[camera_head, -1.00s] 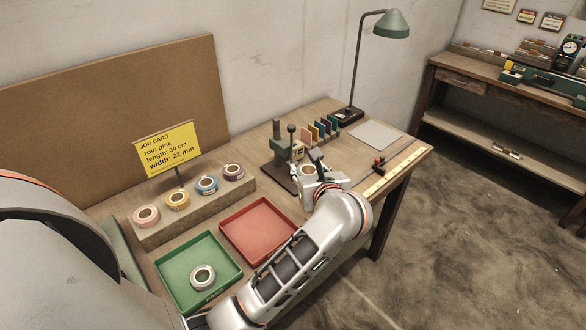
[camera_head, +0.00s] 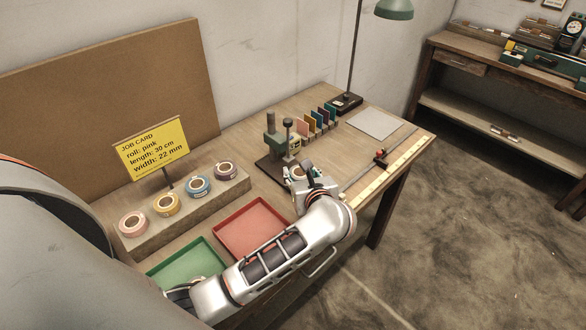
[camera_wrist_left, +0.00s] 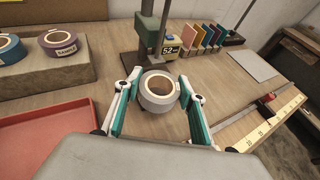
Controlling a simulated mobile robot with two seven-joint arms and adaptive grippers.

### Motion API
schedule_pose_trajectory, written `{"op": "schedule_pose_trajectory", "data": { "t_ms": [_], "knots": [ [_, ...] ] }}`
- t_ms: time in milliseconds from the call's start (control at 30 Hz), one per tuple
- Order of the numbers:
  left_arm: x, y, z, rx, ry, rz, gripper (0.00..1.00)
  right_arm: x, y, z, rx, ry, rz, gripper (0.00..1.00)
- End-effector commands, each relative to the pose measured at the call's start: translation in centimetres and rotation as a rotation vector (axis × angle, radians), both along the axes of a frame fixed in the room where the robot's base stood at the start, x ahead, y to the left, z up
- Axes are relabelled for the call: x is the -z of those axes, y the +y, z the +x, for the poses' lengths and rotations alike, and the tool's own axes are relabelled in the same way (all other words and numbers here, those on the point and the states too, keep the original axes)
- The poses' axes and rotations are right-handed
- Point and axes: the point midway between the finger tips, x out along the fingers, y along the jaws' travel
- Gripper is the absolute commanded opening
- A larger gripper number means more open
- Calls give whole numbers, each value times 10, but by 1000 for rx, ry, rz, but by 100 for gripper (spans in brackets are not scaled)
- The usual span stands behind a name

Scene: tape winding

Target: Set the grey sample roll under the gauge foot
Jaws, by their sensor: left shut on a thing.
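The grey sample roll (camera_wrist_left: 158,103) is upright-axis between the teal-lined fingers of my left gripper (camera_wrist_left: 157,104) in the left wrist view. The fingers are shut on its two sides. In the head view my left gripper (camera_head: 303,175) is just in front of the green gauge (camera_head: 271,138), and the roll is mostly hidden by the wrist. The gauge column (camera_wrist_left: 150,27), its dark base (camera_wrist_left: 128,64) and yellow-edged readout (camera_wrist_left: 171,49) stand behind the roll in the wrist view. The foot's contact with anything is unclear. My right gripper is out of view.
A red tray (camera_head: 222,229) and a green tray (camera_head: 163,267) lie to the left, the green one partly behind my arm. Several tape rolls sit on a block (camera_head: 193,206). Colored cards (camera_head: 318,121), a lamp (camera_head: 347,101) and a ruler (camera_head: 392,170) are to the right.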

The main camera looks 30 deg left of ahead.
Motion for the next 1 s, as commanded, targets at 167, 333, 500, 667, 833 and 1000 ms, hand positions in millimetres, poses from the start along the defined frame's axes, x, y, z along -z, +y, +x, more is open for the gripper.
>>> {"op": "schedule_pose_trajectory", "data": {
  "t_ms": [167,333,500,667,833,1000],
  "knots": [
    [41,0,0,1,3,4,22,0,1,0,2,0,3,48],
    [48,16,18,-1,-3,2,22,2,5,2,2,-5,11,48],
    [49,25,30,0,-1,1,22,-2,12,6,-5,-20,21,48],
    [48,36,42,0,-4,2,22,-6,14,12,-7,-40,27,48],
    [49,54,63,0,-2,2,22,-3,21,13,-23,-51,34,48],
    [61,52,61,0,1,1,22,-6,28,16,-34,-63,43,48]
  ]
}}
